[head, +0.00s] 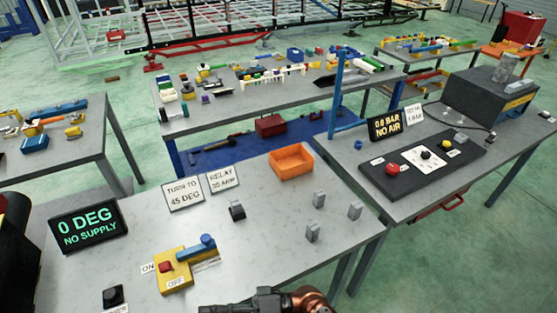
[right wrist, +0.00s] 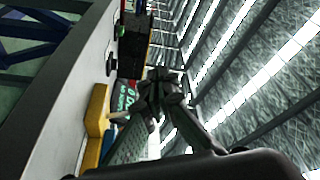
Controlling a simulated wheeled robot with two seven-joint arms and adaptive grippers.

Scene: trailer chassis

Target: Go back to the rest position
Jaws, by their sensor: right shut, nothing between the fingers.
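My right gripper (head: 225,307) shows at the bottom edge of the head view, beside the near edge of the front table (head: 135,225). In the right wrist view its fingers (right wrist: 158,88) are together with nothing between them. The yellow switch box (head: 172,272) with a red knob and blue lever stands on the table, ahead and left of the gripper. It shows as a yellow block (right wrist: 97,110) in the right wrist view. My left gripper is not in view.
The front table holds a display (head: 87,227) reading "0 DEG NO SUPPLY", two label cards, a dark ring-like part (head: 237,211), an orange bin (head: 290,162) and several small grey blocks. A right-hand table (head: 400,212) carries a black button panel (head: 422,165).

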